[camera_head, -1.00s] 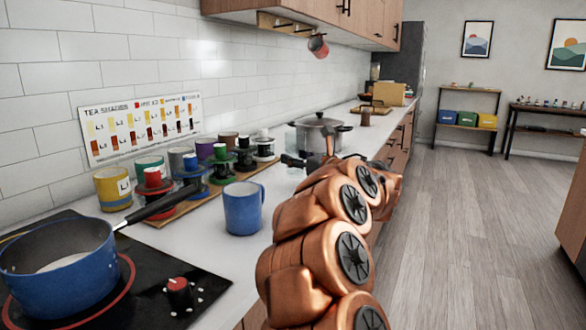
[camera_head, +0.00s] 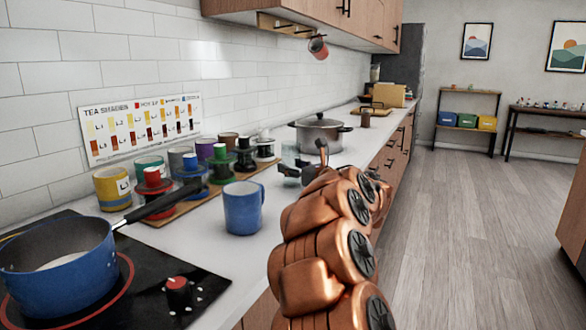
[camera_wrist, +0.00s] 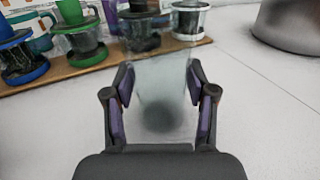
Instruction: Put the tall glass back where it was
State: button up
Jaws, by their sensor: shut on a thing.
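The tall glass (camera_wrist: 160,70) is clear and stands between the two fingers of my gripper (camera_wrist: 161,90) in the wrist view. The fingers, with purple inner pads, are shut on its sides. In the head view the glass (camera_head: 291,154) shows faintly beyond my gripper (camera_head: 288,173), over the white counter to the right of the wooden board (camera_head: 190,208). My arm partly hides this area. I cannot tell whether the glass base touches the counter.
The board carries several colored cups and tea filters close to the glass. A steel pot (camera_head: 320,134) stands behind, a blue mug (camera_head: 243,208) nearer. A blue saucepan (camera_head: 58,262) sits on the stove (camera_head: 205,290).

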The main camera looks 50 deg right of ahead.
jog(key=shift+f, duration=0.15)
jog(key=o, duration=1.3)
jog(key=shift+r, duration=0.25)
jog(key=s, duration=0.4)
jog(key=s+a, duration=0.1)
jog(key=s, duration=0.7)
jog(key=shift+a+f+p, duration=0.15)
jog(key=shift+a+p, duration=0.05)
jog(key=shift+p, duration=0.15)
